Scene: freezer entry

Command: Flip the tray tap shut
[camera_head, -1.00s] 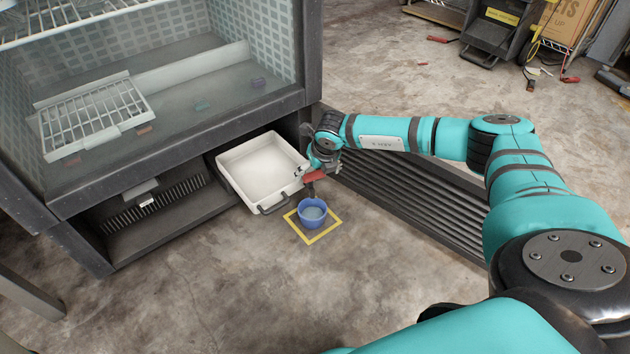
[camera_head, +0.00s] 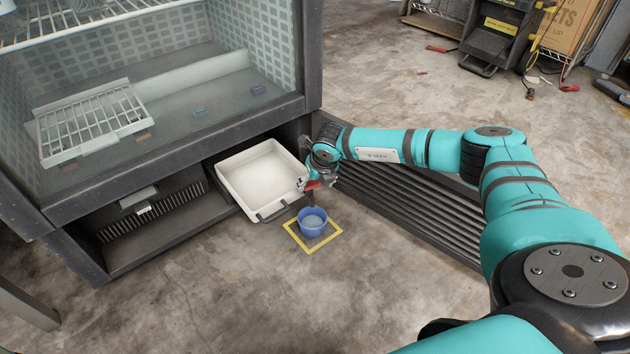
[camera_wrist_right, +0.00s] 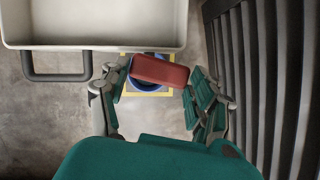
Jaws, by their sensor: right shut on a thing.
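The white drip tray (camera_head: 262,172) sticks out under the cabinet, its corner close to my right gripper. The tray (camera_wrist_right: 150,48) and its dark handle also show in the right wrist view. My right gripper (camera_head: 316,184) is at the tray's right front corner. Its fingers (camera_wrist_right: 155,90) are around a red tap lever (camera_wrist_right: 160,72), which lies crosswise between them; the lever (camera_head: 314,184) is partly hidden in the head view. The tap's body is hidden. A blue cup (camera_head: 313,226) with pale liquid stands on the floor below. My left gripper is out of view.
A yellow square outline (camera_head: 294,236) surrounds the cup. A dark slatted grille (camera_head: 410,205) runs close to the right of the gripper. The cabinet's lower edge (camera_head: 190,150) is to the left. The floor in front is clear.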

